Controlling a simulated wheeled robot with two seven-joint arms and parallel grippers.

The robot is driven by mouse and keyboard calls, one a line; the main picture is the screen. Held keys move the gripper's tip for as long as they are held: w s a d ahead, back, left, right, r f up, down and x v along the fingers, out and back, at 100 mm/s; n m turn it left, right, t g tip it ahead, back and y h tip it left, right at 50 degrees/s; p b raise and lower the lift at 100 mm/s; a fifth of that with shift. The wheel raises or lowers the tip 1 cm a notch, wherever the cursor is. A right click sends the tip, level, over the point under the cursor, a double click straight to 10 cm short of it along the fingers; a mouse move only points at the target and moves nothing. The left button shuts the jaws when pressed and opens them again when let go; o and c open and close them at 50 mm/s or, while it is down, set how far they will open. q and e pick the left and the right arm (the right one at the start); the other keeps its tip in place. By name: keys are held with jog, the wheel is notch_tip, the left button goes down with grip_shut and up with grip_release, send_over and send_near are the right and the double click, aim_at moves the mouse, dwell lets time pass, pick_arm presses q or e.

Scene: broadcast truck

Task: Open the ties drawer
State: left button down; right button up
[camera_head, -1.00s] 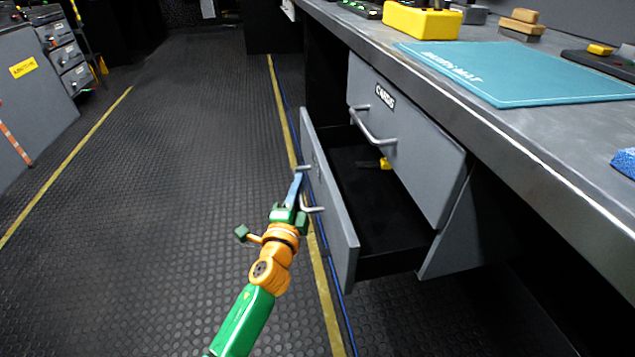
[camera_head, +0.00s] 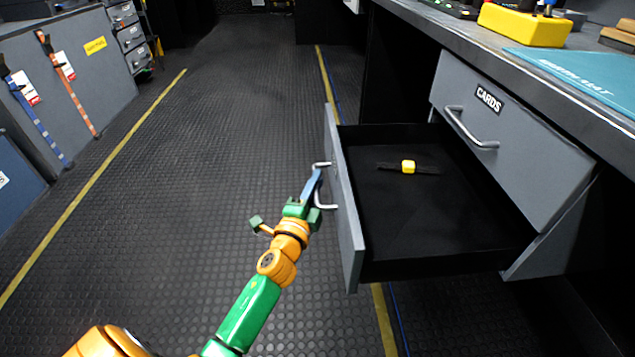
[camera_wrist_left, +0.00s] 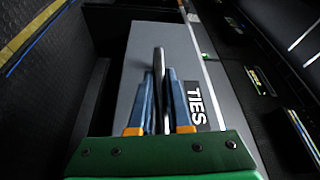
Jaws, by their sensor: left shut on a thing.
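The ties drawer (camera_head: 352,215) is the lower drawer under the bench and stands well out from the cabinet. Its black inside shows, with a dark strap bearing a yellow buckle (camera_head: 408,167) lying toward the back. My left gripper (camera_head: 313,186) is at the drawer's metal handle (camera_head: 326,206) on the front's outer face. In the left wrist view the blue fingers (camera_wrist_left: 160,102) are shut on the handle bar (camera_wrist_left: 158,75), beside the TIES label (camera_wrist_left: 196,105) on the grey front. My right gripper is not in view.
The closed CARDS drawer (camera_head: 510,145) is just above, with its own handle (camera_head: 470,130). The bench top carries a yellow box (camera_head: 525,25) and a teal mat (camera_head: 580,75). Open floor (camera_head: 220,130) lies left of the drawer. Grey cabinets (camera_head: 75,75) with hanging straps stand at the far left.

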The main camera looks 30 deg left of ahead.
pick_arm(q)
jog(key=c, duration=0.9)
grip_release()
jog(key=shift+o, duration=0.2)
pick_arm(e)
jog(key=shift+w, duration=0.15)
pick_arm(q)
jog(key=shift+s+d, duration=0.1)
jog(key=shift+s, duration=0.25)
jog(key=v, duration=0.6)
jog(key=shift+s, duration=0.25)
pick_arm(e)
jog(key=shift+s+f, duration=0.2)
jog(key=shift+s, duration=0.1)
pick_arm(q)
jog(key=shift+f, duration=0.1)
